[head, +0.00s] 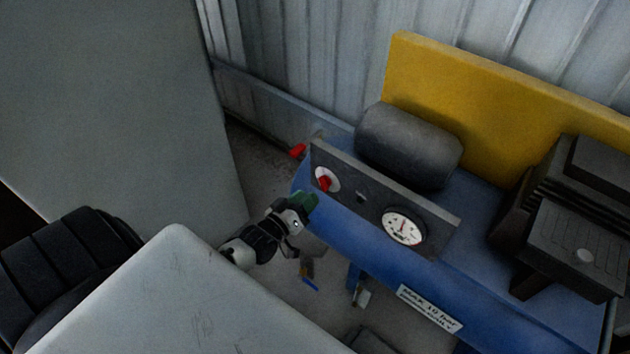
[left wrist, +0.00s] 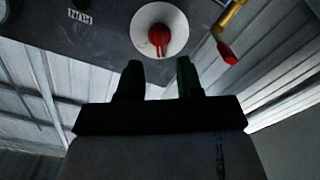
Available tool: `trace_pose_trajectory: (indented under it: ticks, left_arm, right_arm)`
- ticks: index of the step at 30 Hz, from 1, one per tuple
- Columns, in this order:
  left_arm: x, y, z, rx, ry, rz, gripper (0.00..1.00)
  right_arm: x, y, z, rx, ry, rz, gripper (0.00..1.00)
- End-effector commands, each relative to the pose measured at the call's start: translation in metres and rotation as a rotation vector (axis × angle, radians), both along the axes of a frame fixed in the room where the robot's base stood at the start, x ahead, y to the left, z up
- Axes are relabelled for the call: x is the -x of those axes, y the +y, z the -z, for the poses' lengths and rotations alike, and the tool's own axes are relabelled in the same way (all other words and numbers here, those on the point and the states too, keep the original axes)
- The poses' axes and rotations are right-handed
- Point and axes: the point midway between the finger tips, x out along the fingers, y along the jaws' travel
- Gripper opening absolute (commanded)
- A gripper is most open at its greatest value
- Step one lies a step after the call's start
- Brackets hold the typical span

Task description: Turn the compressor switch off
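The compressor (head: 340,225) is a blue tank with a dark panel on its front. The switch (head: 324,183) is a red knob on a white round plate at the panel's left end. In the left wrist view the red switch (left wrist: 158,40) shows on its white disc, just beyond the gap between my fingers. My left gripper (head: 308,201) is just below and in front of the switch in the head view. In the left wrist view my left gripper (left wrist: 157,78) has its fingers apart with nothing between them. My right gripper is not in view.
A pressure gauge (head: 404,227) sits right of the switch on the panel. A red-handled valve (head: 298,151) sticks out at the tank's left end, and its red handle (left wrist: 227,53) is close by in the left wrist view. A grey box-like surface (head: 185,300) lies in front.

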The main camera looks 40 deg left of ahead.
Motion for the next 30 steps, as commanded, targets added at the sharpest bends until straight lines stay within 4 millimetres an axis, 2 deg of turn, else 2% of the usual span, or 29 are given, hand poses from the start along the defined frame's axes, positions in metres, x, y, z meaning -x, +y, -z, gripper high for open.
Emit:
trace_pose_trajectory:
  ticks: [3,9,14,30]
  left_arm:
    - [0.025,0.002,0.000,-0.001,0.002,0.000,0.36]
    - [0.050,0.005,0.000,-0.001,0.001,0.000,0.36]
    - [0.056,0.005,-0.001,-0.001,-0.001,0.000,0.36]
    - [0.056,0.005,0.002,-0.005,0.007,-0.002,0.36]
  right_arm:
    - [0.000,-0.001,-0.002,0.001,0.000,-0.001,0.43]
    - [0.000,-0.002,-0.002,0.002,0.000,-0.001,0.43]
    - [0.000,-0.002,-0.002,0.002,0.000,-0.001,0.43]
    - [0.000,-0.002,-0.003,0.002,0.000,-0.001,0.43]
